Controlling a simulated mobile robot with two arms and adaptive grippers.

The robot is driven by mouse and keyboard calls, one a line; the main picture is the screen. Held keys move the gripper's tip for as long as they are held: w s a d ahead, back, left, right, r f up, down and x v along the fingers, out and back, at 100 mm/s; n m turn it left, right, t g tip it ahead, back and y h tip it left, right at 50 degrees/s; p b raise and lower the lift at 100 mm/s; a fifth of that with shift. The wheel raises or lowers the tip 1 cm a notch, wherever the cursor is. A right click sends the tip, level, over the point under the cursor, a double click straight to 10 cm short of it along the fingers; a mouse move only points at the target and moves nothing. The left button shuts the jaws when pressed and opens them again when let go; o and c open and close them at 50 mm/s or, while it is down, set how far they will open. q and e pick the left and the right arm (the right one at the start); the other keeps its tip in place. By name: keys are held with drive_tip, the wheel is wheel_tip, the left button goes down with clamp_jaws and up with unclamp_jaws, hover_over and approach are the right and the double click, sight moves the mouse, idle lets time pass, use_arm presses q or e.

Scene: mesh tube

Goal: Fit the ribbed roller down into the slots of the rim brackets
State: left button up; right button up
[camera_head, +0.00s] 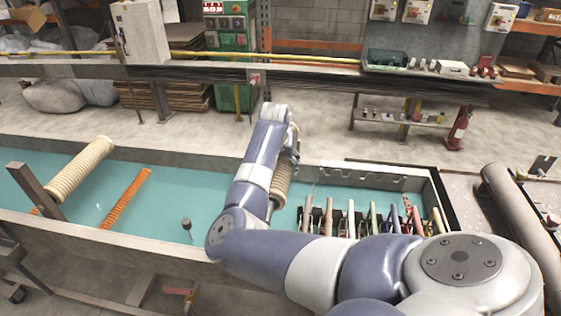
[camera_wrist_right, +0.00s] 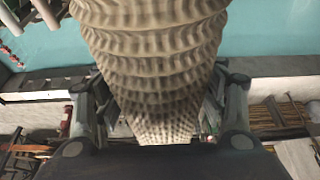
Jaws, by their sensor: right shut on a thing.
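My right gripper (camera_head: 291,155) is shut on a beige ribbed roller (camera_head: 281,183) over the trough. The forearm hides part of the roller and most of the gripper in the head view. In the right wrist view the roller (camera_wrist_right: 155,50) fills the middle, with a finger on each side of it. I cannot tell how high the roller is above the trough floor. Pale notched rim brackets (camera_head: 370,177) show along the trough's back wall, to the right of the roller. The front brackets are not clearly visible. My left gripper is not in view.
The long trough (camera_head: 180,261) has a teal floor. Several coloured rods (camera_head: 350,218) stand at its right end. Another beige ribbed roller (camera_head: 82,168) and an orange roller (camera_head: 125,198) lean at the left, by a dark post (camera_head: 35,190). A small knob (camera_head: 187,224) stands between.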

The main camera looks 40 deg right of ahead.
drive_tip(key=shift+f+b, duration=0.3)
drive_tip(key=shift+f, duration=1.05)
drive_tip(key=shift+f+b, duration=0.35)
drive_tip(key=shift+f, duration=0.4)
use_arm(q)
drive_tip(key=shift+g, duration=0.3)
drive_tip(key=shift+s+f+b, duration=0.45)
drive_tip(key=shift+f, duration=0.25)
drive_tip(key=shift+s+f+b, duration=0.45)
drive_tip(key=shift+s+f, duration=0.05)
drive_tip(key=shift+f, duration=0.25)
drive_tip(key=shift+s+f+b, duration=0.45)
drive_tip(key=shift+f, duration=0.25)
use_arm(e)
wheel_tip(320, 180, down, 7)
